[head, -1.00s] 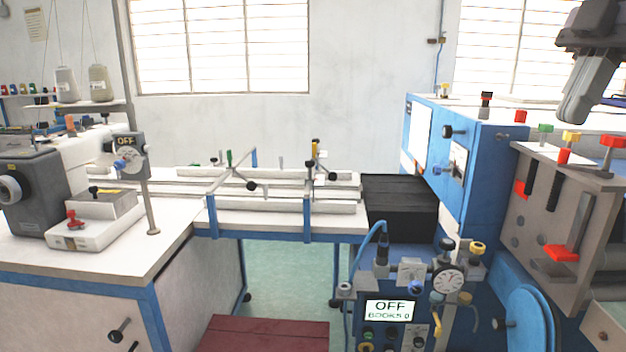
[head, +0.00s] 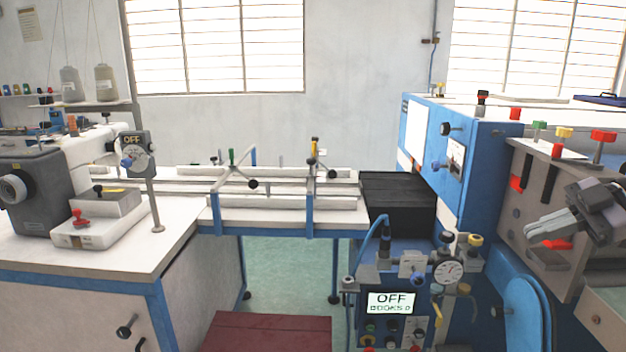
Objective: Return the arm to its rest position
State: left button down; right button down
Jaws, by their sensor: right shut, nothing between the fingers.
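My right gripper (head: 534,232) is at the right side of the head view, in front of the grey panel of the blue machine. Its fingers point left and slightly down, are shut together and hold nothing. It partly covers a red part on that panel. I cannot tell from this view whether it touches the panel. My left gripper is not in view.
The blue machine (head: 482,160) with red, yellow and green knobs stands at the right. A control box with an OFF display (head: 391,303) is low in the middle. A white table with a sewing machine (head: 40,190) is at the left. A dark red box (head: 266,333) lies below.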

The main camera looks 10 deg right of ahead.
jog(key=s+a+f+m+t+h, duration=0.2)
jog(key=s+f+m+t, duration=0.15)
jog(key=f, duration=1.05)
jog(key=s+a+f+m+t+h, duration=0.2)
jog(key=f+m+t, duration=0.3)
jog(key=f, duration=0.9)
jog(key=s+a+f+m+g+h, duration=0.1)
jog(key=s+a+f+m, duration=0.1)
jog(key=a, duration=0.5)
jog(key=s+a+f+m+g+h, duration=0.1)
jog(key=s+a+f+m, duration=0.1)
jog(key=s+a+f, duration=0.2)
jog(key=s+a+f+m+g+h, duration=0.2)
jog(key=a+f, duration=0.4)
jog(key=a, duration=0.6)
jog(key=shift+s+a+f, duration=0.2)
jog(key=shift+s+f, duration=0.15)
jog(key=shift+s, duration=0.55)
jog(key=shift+s+d+m, duration=0.1)
jog(key=shift+d+m, duration=0.05)
jog(key=shift+m, duration=0.2)
